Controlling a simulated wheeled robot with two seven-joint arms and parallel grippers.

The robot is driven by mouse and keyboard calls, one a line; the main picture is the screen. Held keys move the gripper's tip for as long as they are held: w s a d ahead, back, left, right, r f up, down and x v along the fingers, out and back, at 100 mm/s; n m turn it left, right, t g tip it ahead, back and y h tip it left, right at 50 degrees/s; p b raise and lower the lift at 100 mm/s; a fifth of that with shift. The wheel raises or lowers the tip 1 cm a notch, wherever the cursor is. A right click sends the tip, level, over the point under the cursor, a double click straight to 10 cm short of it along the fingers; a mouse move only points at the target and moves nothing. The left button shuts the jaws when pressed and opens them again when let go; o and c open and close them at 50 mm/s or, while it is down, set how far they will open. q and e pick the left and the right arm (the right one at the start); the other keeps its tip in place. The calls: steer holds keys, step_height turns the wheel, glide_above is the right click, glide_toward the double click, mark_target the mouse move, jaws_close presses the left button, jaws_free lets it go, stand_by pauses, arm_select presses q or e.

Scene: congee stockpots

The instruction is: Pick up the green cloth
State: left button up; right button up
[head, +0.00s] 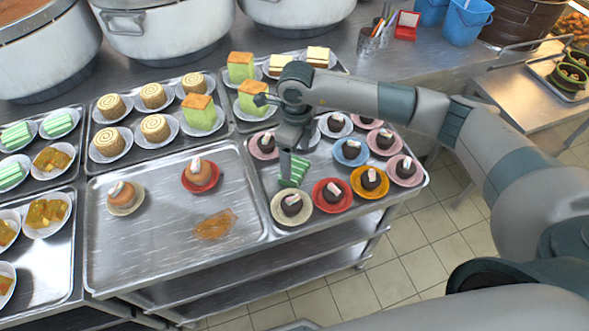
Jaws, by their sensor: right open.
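The green cloth (296,171), striped green and white, lies on the right-hand metal tray among small plates of dark cakes. It is partly hidden by my right gripper (291,157), which points down over it from the arm coming in from the right. The right gripper is open. I cannot tell whether its fingers touch the cloth. My left gripper is not in view.
Dark cakes on coloured plates (332,195) crowd the cloth's front and right. The middle tray (150,258) holds two round buns and an orange-brown spill. Green-striped pieces (57,123) sit on plates at left. Large pots (165,33) stand behind.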

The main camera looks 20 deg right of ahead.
mark_target(294, 168)
steer(key=shift+a+f+p, duration=0.15)
steer(key=shift+f+p, duration=0.45)
steer(key=shift+p, duration=0.05)
step_height(294, 168, down, 2)
steer(key=shift+f+p, duration=0.1)
steer(key=shift+p, duration=0.45)
steer(key=shift+f, duration=0.75)
steer(key=c, duration=0.8)
steer(key=shift+w+r, duration=0.1)
steer(key=shift+r, duration=0.1)
